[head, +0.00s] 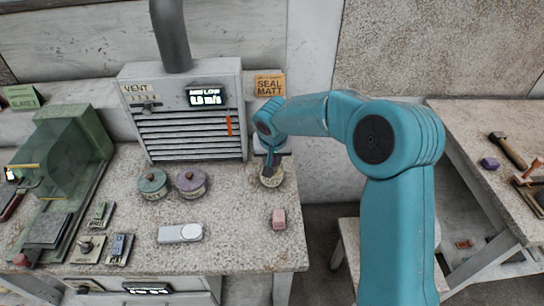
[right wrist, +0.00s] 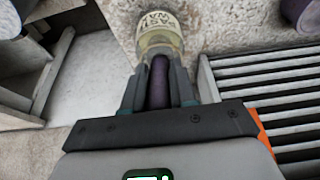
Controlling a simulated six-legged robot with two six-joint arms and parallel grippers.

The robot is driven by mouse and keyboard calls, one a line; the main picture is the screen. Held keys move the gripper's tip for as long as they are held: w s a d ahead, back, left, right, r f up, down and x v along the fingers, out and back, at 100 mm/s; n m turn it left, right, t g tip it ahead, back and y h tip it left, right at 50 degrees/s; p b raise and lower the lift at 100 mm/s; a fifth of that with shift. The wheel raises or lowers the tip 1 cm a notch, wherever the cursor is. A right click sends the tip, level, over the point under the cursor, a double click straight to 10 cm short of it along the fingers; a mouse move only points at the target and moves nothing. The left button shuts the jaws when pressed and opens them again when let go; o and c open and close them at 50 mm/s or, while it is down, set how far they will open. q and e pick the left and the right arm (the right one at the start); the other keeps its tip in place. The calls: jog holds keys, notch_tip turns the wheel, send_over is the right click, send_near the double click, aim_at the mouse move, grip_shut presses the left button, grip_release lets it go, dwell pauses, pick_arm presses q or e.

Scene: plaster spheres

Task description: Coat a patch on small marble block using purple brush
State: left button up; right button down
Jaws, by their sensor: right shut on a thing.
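My right gripper (head: 271,160) is at the back right of the stone-topped bench. In the right wrist view, my right gripper (right wrist: 159,92) is shut on the purple brush (right wrist: 158,72), gripping its dark purple handle. A pale jar (right wrist: 160,40) with a lettered label is just beyond the fingers. The brush points at it; its bristles are hidden, so I cannot tell how deep they sit. The jar (head: 272,180) also shows beneath the gripper in the head view. A small pinkish block (head: 279,218) lies near the bench's right front; I cannot tell whether it is marble. My left gripper is out of view.
A slatted vent box (head: 190,120) stands behind, left of my gripper. Two lidded jars, green (head: 152,184) and mauve (head: 191,183), stand before it. A white device (head: 180,233) lies in front. A green clear case (head: 70,160) is at left. Another table (head: 470,120) holds tools at right.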

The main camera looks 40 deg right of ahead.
jog(key=shift+r+p, duration=1.85)
jog(key=shift+r, duration=1.6)
jog(key=shift+r, duration=0.45)
notch_tip(320, 180, up, 6)
jog(key=p, duration=0.3)
jog(key=shift+r, duration=0.15)
jog(key=s+a+f+n+y+b, duration=0.2)
jog(key=s+a+f+n, duration=0.4)
jog(key=a+f, duration=0.6)
jog(key=s+a+b, duration=0.1)
jog(key=s+a, duration=0.1)
jog(key=shift+s+a+t, duration=0.25)
jog(key=shift+a+t, duration=0.05)
